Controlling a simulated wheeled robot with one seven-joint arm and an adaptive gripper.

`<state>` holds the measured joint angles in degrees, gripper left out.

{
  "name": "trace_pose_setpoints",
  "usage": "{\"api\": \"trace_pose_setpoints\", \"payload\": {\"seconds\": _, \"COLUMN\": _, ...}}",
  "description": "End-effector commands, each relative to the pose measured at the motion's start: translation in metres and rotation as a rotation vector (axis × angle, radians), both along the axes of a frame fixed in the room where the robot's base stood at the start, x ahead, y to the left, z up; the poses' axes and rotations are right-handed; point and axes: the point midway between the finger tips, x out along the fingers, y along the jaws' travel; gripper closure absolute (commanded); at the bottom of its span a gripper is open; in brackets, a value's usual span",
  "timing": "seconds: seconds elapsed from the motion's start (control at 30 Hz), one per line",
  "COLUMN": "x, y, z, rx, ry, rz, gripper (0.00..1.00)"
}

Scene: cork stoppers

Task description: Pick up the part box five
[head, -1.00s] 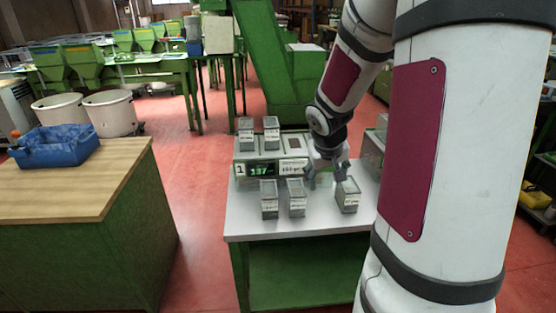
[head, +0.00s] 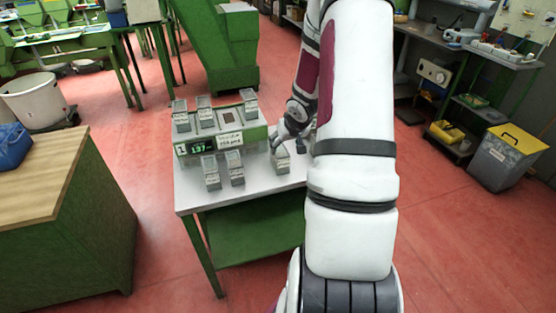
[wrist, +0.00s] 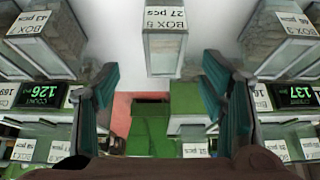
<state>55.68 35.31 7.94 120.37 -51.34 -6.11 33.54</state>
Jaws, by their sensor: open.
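A small clear box with a grey lid (head: 281,161) stands on the white table (head: 190,196), at the right end of the front row. In the wrist view a box (wrist: 164,50) stands at top centre; its upside-down label shows 27 pcs and seems to read BOX 5. My gripper (head: 291,139) is just above and behind the front-right box in the head view. In the wrist view my gripper (wrist: 162,92) is open, its teal fingers wide apart with nothing between them. The box lies beyond the gap, apart from the fingers.
Two more boxes (head: 211,173) (head: 235,168) stand to the left in the front row. Several boxes, including one at the right (head: 249,104), sit on the green counting machine (head: 197,147) behind. A wooden-topped bench (head: 35,170) stands at left, with red floor between.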

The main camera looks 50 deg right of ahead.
Motion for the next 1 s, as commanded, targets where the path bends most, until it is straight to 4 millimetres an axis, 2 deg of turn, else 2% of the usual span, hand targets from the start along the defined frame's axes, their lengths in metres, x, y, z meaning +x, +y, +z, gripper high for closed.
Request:
{"api": "trace_pose_setpoints", "payload": {"seconds": 0.03, "x": 0.005, "y": -0.002, "z": -0.011, "rx": 0.001, "ry": 0.003, "rz": 0.002, "gripper": 0.35}}
{"api": "trace_pose_setpoints", "payload": {"seconds": 0.1, "x": 0.009, "y": -0.005, "z": -0.018, "rx": -0.001, "ry": 0.002, "rz": 0.0, "gripper": 0.35}}
{"api": "trace_pose_setpoints", "payload": {"seconds": 0.37, "x": 0.017, "y": -0.009, "z": -0.032, "rx": -0.001, "ry": 0.002, "rz": -0.001, "gripper": 0.35}}
{"api": "trace_pose_setpoints", "payload": {"seconds": 0.57, "x": 0.036, "y": -0.013, "z": -0.054, "rx": -0.001, "ry": 0.003, "rz": 0.003, "gripper": 0.35}}
{"api": "trace_pose_setpoints", "payload": {"seconds": 0.7, "x": 0.041, "y": -0.018, "z": -0.067, "rx": -0.001, "ry": 0.003, "rz": 0.001, "gripper": 0.35}}
{"api": "trace_pose_setpoints", "payload": {"seconds": 1.0, "x": 0.043, "y": -0.02, "z": -0.07, "rx": -0.001, "ry": 0.002, "rz": -0.001, "gripper": 0.35}}
